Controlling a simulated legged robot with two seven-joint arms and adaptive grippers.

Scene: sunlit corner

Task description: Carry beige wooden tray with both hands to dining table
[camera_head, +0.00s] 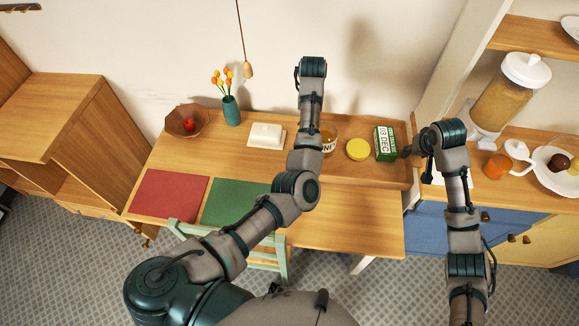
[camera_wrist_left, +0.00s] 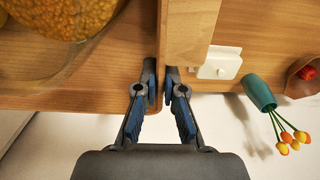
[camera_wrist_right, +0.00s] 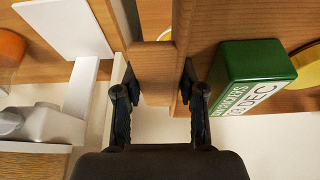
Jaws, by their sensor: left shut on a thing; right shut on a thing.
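The beige wooden tray (camera_head: 368,178) is over the right end of the dining table (camera_head: 340,222); I cannot tell if it touches the top. It holds a glass jar (camera_head: 328,140), a yellow round thing (camera_head: 357,150) and a green calendar box (camera_head: 385,144). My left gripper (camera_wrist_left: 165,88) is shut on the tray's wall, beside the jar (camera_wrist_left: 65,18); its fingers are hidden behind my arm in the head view. My right gripper (camera_head: 414,151) is at the opposite end; the right wrist view shows its fingers (camera_wrist_right: 158,88) shut on the tray's end piece, beside the green box (camera_wrist_right: 252,75).
A white butter dish (camera_head: 266,135), a teal vase (camera_head: 231,111) and a bowl (camera_head: 187,122) with a red apple stand at the table's back left. Red (camera_head: 168,193) and green (camera_head: 233,203) mats lie in front. A shelf unit (camera_head: 485,222) stands close on the right.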

